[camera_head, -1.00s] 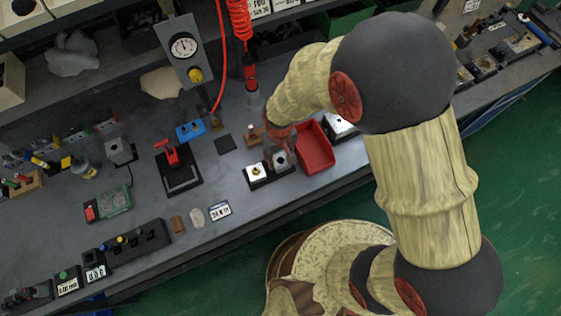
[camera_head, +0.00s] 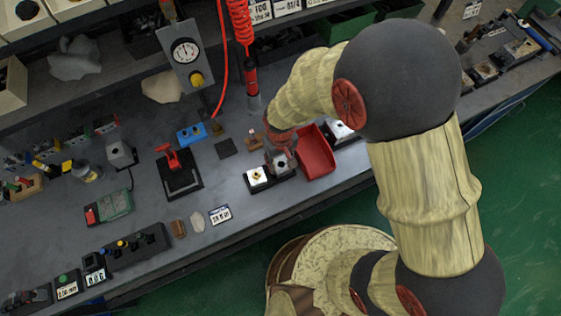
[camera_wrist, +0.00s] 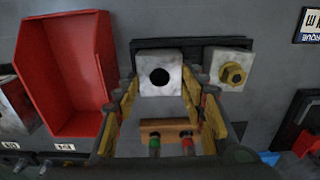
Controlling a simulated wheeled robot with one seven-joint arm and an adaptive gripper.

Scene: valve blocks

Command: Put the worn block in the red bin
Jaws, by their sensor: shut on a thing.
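A pale metal block with a dark round hole (camera_wrist: 146,86) is between my fingertips in the wrist view. My gripper (camera_wrist: 164,88) is shut on its sides. In the head view my gripper (camera_head: 281,152) is over the same block (camera_head: 281,166), at a black holder (camera_head: 268,182). I cannot tell whether the block is clear of the holder. A similar block with a brass fitting (camera_wrist: 231,74) sits beside it, also seen in the head view (camera_head: 257,176). The red bin (camera_wrist: 62,85) is open and looks empty, just right of my gripper in the head view (camera_head: 316,155).
A small wooden stand with red and green pegs (camera_wrist: 168,130) is close to my fingers. Another metal block (camera_wrist: 14,103) is beyond the bin. A black fixture with a red clamp (camera_head: 180,175) stands left. A red coiled hose (camera_head: 240,30) hangs behind my gripper.

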